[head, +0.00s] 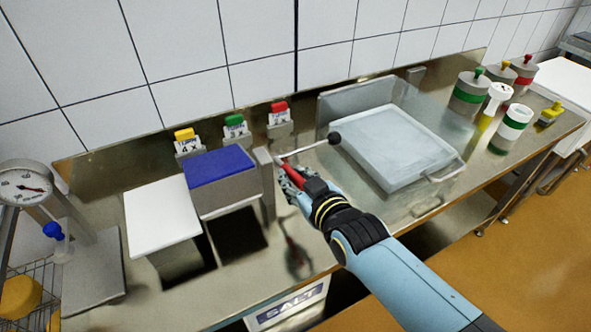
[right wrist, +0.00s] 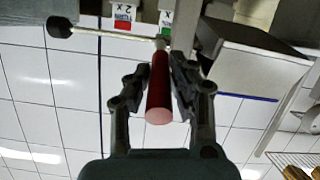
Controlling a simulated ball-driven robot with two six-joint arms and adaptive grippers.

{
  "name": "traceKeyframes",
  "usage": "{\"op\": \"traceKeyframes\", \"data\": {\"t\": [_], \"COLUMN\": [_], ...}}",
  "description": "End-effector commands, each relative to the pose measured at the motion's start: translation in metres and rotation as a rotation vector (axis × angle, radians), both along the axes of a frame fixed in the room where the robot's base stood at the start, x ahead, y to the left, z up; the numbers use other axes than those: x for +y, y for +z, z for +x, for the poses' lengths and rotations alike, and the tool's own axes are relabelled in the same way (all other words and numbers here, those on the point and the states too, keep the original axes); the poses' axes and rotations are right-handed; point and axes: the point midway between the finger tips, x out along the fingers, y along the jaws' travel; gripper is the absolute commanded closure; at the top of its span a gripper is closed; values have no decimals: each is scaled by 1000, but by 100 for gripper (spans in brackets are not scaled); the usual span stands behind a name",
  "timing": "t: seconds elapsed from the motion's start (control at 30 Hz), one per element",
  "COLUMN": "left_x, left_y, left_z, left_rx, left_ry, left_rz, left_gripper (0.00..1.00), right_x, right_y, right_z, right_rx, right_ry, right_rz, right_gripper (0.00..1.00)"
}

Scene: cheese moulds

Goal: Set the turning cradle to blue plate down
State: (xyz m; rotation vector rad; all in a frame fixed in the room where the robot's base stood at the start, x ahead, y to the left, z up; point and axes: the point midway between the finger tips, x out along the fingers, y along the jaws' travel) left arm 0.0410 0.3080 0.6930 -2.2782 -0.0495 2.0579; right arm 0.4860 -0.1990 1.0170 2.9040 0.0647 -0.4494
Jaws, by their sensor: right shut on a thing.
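The turning cradle is a grey box (head: 228,196) with its blue plate (head: 220,166) on the upper face, beside a metal post (head: 265,180). In the right wrist view the box (right wrist: 252,68) appears upside down, with the blue plate as a thin strip (right wrist: 250,97) along its edge. A red crank grip (head: 306,182) sticks out at the cradle's right side, with a thin rod ending in a black ball (head: 334,138). My right gripper (head: 287,175) is shut around the red grip (right wrist: 160,90); its two fingers lie on either side. My left gripper is out of view.
A white board (head: 160,213) lies left of the cradle, and a dial scale (head: 24,185) stands at far left. A shallow metal tray (head: 400,165) sits right of my gripper. Yellow, green and red tags (head: 279,110) stand behind. Several moulds (head: 468,93) are at back right.

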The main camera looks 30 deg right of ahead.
Motion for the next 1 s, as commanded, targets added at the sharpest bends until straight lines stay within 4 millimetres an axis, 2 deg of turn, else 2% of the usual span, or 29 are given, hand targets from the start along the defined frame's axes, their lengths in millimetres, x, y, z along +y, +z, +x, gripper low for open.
{"op": "traceKeyframes", "data": {"t": [0.4,1.0], "left_x": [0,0], "left_y": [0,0], "left_z": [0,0], "left_rx": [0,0], "left_ry": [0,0], "left_rz": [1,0], "left_gripper": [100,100], "right_x": [4,4], "right_y": [21,31], "right_z": [10,15], "right_rx": [184,309], "right_ry": [24,18], "right_rz": [0,-3], "right_gripper": [100,100]}}
